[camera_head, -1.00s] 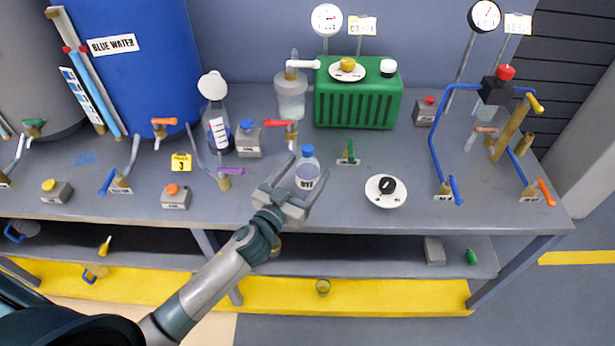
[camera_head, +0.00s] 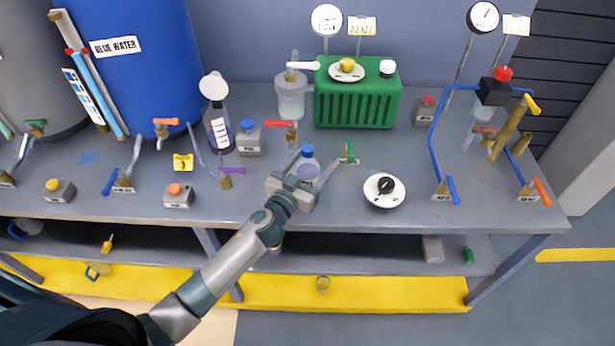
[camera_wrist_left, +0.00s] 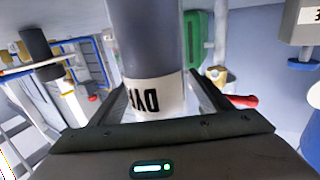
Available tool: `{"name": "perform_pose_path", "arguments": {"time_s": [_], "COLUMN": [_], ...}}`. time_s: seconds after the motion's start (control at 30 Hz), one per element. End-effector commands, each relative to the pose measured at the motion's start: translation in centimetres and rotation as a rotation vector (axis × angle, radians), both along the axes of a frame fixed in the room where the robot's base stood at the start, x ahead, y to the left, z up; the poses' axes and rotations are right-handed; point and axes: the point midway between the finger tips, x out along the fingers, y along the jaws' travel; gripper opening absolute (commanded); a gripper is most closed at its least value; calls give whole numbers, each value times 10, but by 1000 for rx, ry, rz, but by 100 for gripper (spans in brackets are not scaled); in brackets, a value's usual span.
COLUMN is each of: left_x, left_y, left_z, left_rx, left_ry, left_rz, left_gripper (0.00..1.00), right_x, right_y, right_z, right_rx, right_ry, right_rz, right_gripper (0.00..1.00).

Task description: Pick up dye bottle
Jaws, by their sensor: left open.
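The dye bottle (camera_head: 308,168) is clear with a blue cap and a white label, and stands upright near the front middle of the bench. My left gripper (camera_head: 311,174) is open with its fingers on either side of the bottle in the head view. The bottle's lower part is hidden behind the gripper. In the left wrist view the bottle (camera_wrist_left: 148,45) stands between the open fingers, its "DYE" label close to the palm. I cannot tell whether the fingers touch it. My right gripper is not in view.
A green-handled valve (camera_head: 349,152) stands just right of the left gripper, and a white dial plate (camera_head: 385,191) lies farther right. A red-handled valve (camera_head: 287,130) and a purple-handled valve (camera_head: 229,174) are behind and left. The bench front edge runs below the gripper.

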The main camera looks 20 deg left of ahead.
Motion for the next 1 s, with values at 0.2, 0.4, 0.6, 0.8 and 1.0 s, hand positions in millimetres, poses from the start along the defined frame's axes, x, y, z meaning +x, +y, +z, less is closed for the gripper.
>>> {"name": "perform_pose_path", "arguments": {"time_s": [0.2,0.4,0.6,0.8,1.0], "left_x": [0,0,0,0,0], "left_y": [0,0,0,0,0], "left_z": [0,0,2,7,25], "left_rx": [0,0,1,2,2], "left_ry": [0,0,-2,-5,-6], "left_rz": [0,0,0,-1,-2], "left_gripper": [62,14,13,13,13], "right_x": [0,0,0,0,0], "right_y": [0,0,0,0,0], "right_z": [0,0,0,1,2], "right_rx": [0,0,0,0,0], "right_ry": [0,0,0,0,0], "right_rz": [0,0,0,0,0], "right_gripper": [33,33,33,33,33]}}
